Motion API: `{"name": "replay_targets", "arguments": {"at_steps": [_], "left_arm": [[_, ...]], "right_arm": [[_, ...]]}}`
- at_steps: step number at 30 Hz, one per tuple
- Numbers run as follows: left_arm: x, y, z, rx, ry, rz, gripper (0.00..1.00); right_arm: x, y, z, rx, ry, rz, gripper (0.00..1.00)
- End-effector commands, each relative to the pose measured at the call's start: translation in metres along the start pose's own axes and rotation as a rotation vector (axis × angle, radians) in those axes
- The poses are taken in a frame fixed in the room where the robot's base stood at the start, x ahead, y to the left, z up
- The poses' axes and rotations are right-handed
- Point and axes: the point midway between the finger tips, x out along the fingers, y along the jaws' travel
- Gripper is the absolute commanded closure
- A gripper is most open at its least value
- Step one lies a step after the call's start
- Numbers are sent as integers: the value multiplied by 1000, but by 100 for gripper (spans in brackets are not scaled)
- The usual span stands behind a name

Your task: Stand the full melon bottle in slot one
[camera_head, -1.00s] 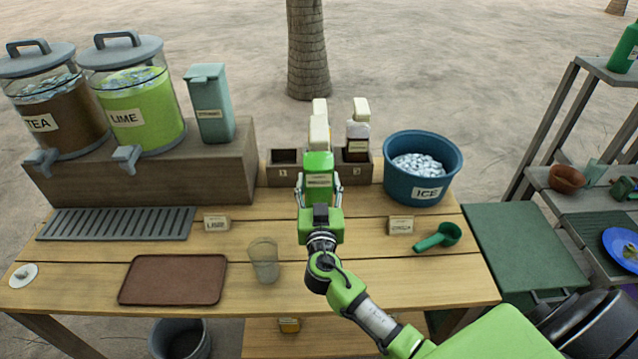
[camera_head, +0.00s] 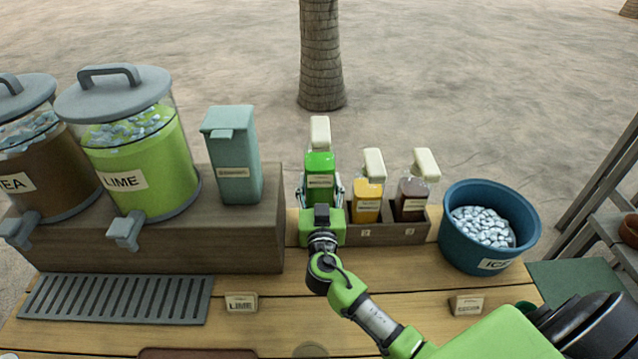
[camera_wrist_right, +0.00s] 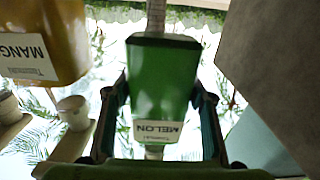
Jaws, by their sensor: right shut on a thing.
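My right gripper (camera_head: 322,195) is shut on the green melon bottle (camera_head: 320,162), which has a white cap and stands about upright. In the right wrist view the bottle (camera_wrist_right: 160,85) is between the fingers, with its MELON label showing. The bottle is in line with the left end of the wooden bottle rack (camera_head: 395,235), whose left slot is hidden behind my gripper. I cannot tell whether the bottle's base is in the slot or above it. My left gripper is not in view.
A yellow mango bottle (camera_head: 368,190) and a dark bottle (camera_head: 412,195) stand in the rack just right of my gripper. The wooden riser (camera_head: 240,235) with the lime dispenser (camera_head: 135,150) and a teal box (camera_head: 232,155) is close on the left. A blue ice tub (camera_head: 490,230) stands right.

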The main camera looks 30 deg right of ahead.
Motion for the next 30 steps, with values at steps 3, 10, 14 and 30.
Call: {"name": "replay_targets", "arguments": {"at_steps": [3,10,14,30], "left_arm": [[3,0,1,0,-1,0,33],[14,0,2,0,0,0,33],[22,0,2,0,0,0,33],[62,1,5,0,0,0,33]], "right_arm": [[1,0,2,0,6,0,95],[1,0,20,0,4,0,95],[1,0,34,-1,5,0,95],[1,0,74,1,6,0,95]]}}
